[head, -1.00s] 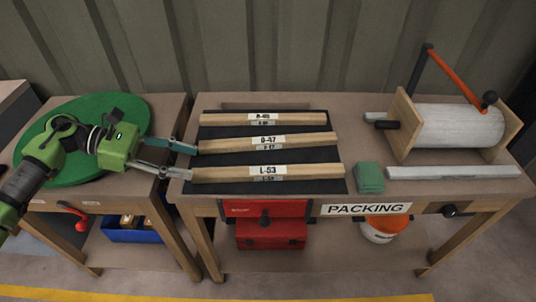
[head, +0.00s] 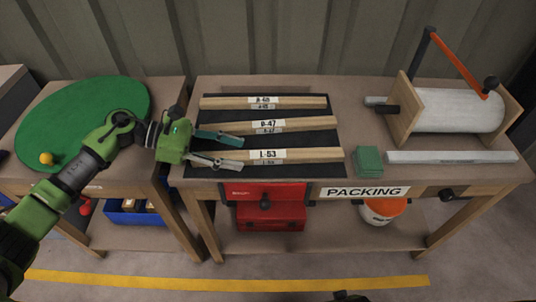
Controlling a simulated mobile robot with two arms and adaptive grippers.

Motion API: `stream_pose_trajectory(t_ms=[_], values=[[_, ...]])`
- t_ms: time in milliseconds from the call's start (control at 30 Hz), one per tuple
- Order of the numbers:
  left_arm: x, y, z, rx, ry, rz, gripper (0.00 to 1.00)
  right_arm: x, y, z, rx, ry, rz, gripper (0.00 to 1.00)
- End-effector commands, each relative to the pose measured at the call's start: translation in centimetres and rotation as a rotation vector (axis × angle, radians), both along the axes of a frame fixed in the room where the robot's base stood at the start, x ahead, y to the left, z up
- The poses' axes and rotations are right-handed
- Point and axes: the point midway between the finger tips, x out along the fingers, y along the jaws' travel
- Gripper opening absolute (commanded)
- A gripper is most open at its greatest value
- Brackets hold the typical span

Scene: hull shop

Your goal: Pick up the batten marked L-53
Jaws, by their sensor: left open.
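The batten marked L-53 (head: 315,155) is a pale wooden strip with a white label, the nearest of three on a dark mat (head: 325,139). My left gripper (head: 243,154) is open over its left end. In the picture, one finger lies on the far side of the batten and the other on the near side, over its near edge. I cannot tell how high the fingers are above it. The middle batten (head: 310,124), apparently marked O-47, lies close behind the far finger. My right gripper is not in view.
A third batten (head: 220,103) lies at the back of the mat. Right of the mat are a green block (head: 369,161), a pale bar (head: 450,157) and a roller in a wooden frame (head: 455,110). A yellow ball (head: 46,158) sits on the left table's green disc (head: 70,115).

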Motion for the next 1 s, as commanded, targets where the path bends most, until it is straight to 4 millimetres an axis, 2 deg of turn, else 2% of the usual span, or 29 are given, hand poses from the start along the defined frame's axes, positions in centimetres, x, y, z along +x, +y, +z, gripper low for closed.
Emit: stream_pose_trajectory(t_ms=[33, 133, 367, 533, 867, 1000], values=[[0.0, -0.9, -0.2, -0.003, 0.0, -0.001, 0.43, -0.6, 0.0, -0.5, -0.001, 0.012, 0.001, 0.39], [0.1, -1.8, -0.7, -0.001, -0.001, -0.001, 0.43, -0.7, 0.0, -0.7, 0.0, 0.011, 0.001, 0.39], [0.1, -1.9, -0.8, 0.0, 0.0, 0.001, 0.43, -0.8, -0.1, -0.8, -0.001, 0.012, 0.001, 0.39], [0.1, -1.9, -0.8, 0.0, 0.0, 0.001, 0.0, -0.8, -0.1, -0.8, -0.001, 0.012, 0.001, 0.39], [0.1, -1.9, -0.7, -0.001, -0.001, 0.002, 0.0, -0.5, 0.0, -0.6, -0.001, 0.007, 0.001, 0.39], [0.2, -1.9, 0.0, -0.001, -0.002, 0.001, 0.0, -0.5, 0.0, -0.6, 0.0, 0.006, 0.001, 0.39]])
